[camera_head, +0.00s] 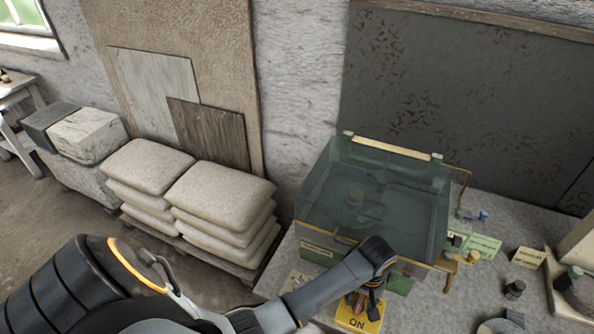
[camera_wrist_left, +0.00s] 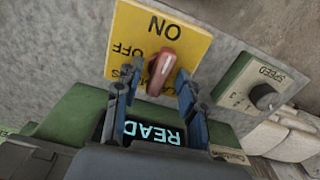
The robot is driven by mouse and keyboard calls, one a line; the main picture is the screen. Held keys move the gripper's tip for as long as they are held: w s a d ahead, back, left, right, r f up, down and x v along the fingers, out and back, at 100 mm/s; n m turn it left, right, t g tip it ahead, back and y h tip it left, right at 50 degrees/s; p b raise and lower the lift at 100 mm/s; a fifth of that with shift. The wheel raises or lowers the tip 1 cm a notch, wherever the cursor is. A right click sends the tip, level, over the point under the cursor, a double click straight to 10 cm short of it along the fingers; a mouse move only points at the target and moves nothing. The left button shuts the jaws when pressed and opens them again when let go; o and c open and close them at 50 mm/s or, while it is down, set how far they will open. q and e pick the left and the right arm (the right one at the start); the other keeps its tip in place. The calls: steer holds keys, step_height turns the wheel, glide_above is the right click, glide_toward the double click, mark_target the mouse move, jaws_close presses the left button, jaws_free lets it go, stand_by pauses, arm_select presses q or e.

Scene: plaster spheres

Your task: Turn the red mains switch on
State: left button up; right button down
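The red mains switch (camera_wrist_left: 163,72) is a small lever on a yellow plate (camera_wrist_left: 190,42) marked ON and OFF, which appears upside down in the left wrist view. The lever slants between the labels; I cannot tell its setting for sure. In the head view the plate (camera_head: 357,322) lies on the bench at lower middle, with the red switch (camera_head: 357,302) partly hidden by my gripper. My left gripper (camera_head: 368,290) is open over it. In the wrist view its blue fingers (camera_wrist_left: 156,76) stand on either side of the lever; contact is unclear. My right gripper is not in view.
A green box with a lit display (camera_wrist_left: 153,134) sits close beside the plate. A speed knob (camera_wrist_left: 263,97) is nearby. A clear-walled tank (camera_head: 320,190) stands behind the switch. Stacked sacks (camera_head: 220,197) are at left; a brass tap (camera_head: 450,283) is at right.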

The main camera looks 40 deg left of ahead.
mark_target(360, 303)
arm_select(q)
steer(key=n, duration=1.6)
steer(key=shift+n, duration=0.4)
step_height(360, 303, up, 8)
steer(key=shift+s+f+b, duration=0.15)
steer(key=shift+f+b, duration=0.1)
steer(key=shift+b, duration=0.65)
steer(key=s+a+f+m+t+b, duration=0.1)
steer(key=s+a+f+m, duration=0.15)
steer(key=s+m, duration=0.6)
steer(key=s+a+f+m+t, duration=0.2)
steer(key=s+a+m, duration=0.1)
steer(key=s+m, duration=0.55)
steer(key=s+f+m+b, duration=0.1)
steer(key=f+m+b, duration=0.2)
steer(key=f, duration=1.2)
steer(key=s+a+f+m+b, duration=0.1)
steer(key=f+b, duration=0.6)
steer(key=f, duration=0.8)
steer(key=shift+s+f+m+g+b, duration=0.35)
steer(key=shift+s+m, duration=0.3)
steer(key=shift+m, duration=0.35)
steer(key=shift+a+f, duration=0.1)
steer(key=shift+f, duration=0.05)
